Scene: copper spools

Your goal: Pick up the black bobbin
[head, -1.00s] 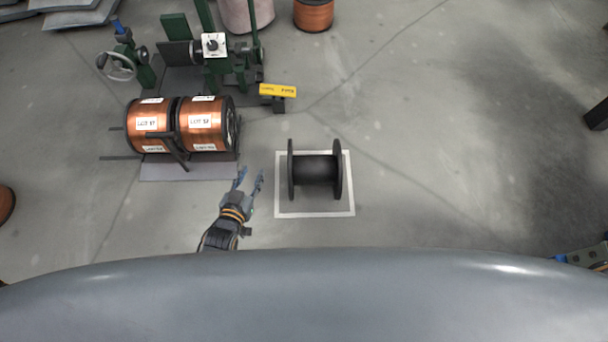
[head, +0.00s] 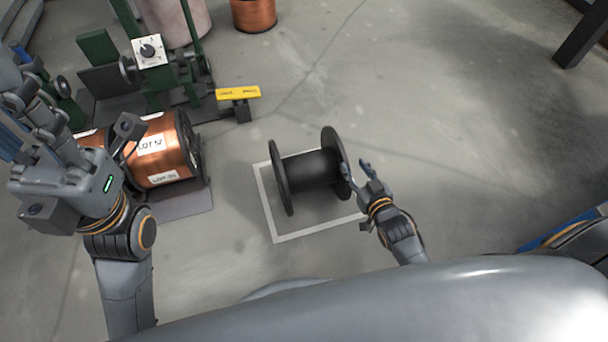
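The black bobbin (head: 310,170) lies on its side, two round flanges at its ends, on a white-outlined floor square (head: 300,234). My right gripper (head: 358,168) is beside its right flange, fingertips apart and nothing visible between them. Its left fingertip overlaps the flange's edge in the picture; I cannot tell if they touch. My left gripper (head: 28,105) is large and close to the camera at the left edge, well away from the bobbin. Its fingers are partly cut off by the frame, so its opening is unclear.
A copper spool (head: 160,150) labelled LOT lies on a grey base at left, partly behind my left arm. A green machine (head: 100,50) with a yellow tag (head: 238,93) stands beyond. Another copper spool (head: 254,14) is at the top.

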